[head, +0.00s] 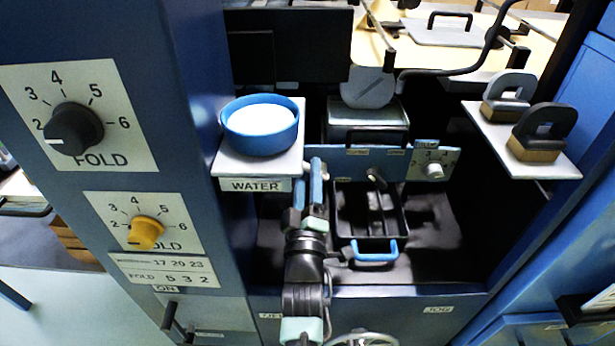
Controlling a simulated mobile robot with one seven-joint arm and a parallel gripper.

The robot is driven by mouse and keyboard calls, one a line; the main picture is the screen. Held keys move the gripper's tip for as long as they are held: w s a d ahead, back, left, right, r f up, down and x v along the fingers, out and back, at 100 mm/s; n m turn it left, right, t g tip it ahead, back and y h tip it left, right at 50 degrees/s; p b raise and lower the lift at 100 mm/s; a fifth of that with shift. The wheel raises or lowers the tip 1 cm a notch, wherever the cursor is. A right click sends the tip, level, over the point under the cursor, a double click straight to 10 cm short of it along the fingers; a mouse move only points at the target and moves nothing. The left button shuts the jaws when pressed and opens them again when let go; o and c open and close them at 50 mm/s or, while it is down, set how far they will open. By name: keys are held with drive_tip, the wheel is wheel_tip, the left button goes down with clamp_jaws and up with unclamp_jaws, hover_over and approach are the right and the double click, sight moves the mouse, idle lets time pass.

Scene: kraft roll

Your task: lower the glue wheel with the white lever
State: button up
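The grey glue wheel (366,87) stands upright at the back, above a metal glue box (368,120). My gripper (317,172) reaches up from below, its blue fingers at the left end of the blue panel (375,158) below that box. A small pale piece (307,168) shows beside the fingertips. It may be part of the white lever, but most of it is hidden, and I cannot tell whether the fingers touch it. The gap between the fingers is not clear.
A blue bowl (260,128) sits on the WATER shelf, just left of my gripper. A black tray (347,205) with a blue handle (375,252) is to the right. A small dial (433,170) is on the panel's right.

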clamp_jaws()
idle(1.3)
